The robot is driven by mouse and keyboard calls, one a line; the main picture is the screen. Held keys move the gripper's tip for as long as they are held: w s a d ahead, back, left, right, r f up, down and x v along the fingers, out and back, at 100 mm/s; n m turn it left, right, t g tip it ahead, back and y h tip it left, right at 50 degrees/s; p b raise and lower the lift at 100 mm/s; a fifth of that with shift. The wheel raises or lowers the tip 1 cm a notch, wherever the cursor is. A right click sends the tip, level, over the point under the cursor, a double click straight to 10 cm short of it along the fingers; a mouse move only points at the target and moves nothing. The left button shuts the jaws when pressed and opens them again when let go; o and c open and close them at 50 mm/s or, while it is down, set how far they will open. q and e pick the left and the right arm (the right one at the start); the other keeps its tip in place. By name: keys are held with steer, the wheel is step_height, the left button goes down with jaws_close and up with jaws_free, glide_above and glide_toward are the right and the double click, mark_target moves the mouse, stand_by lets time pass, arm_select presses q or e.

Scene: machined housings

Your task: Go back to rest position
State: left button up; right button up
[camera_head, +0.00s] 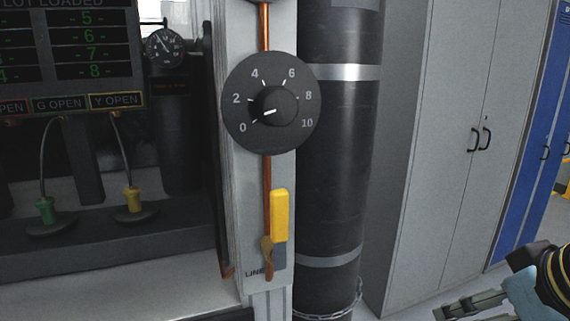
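A part of my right gripper (455,309) shows at the bottom right corner, grey and pale blue, with the arm coming in from the right edge. It is cut off by the frame, and I cannot tell how far its fingers are apart. Nothing is seen held in the part that shows. My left gripper is not in view.
A black dial (236,121) marked 0 to 10 has its white pointer near the low end. Below it, a yellow lever handle (279,215) stands upright by a copper pipe (266,175). A chained black cylinder (338,160), grey cabinet (425,150) and gauge (164,47) stand around.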

steer(key=s+d+f+g, duration=0.1)
steer(key=s+f, duration=0.2)
steer(key=s, duration=0.5)
steer(key=s+f+g, duration=0.2)
steer(key=s+f, duration=0.2)
steer(key=s, duration=0.3)
step_height(320, 180, down, 34)
steer(key=s+d+m+g+h+b, duration=0.1)
steer(key=s+d+b, duration=0.2)
steer(key=b, duration=0.5)
steer(key=s+f+b, duration=0.3)
steer(key=s+f, duration=0.6)
steer(key=f, duration=0.2)
steer(key=s+f+g+b, duration=0.1)
steer(key=s+f+b, duration=0.2)
steer(key=s+f, duration=0.6)
step_height(320, 180, down, 3)
steer(key=shift+d+r, duration=0.1)
steer(key=shift+d, duration=0.2)
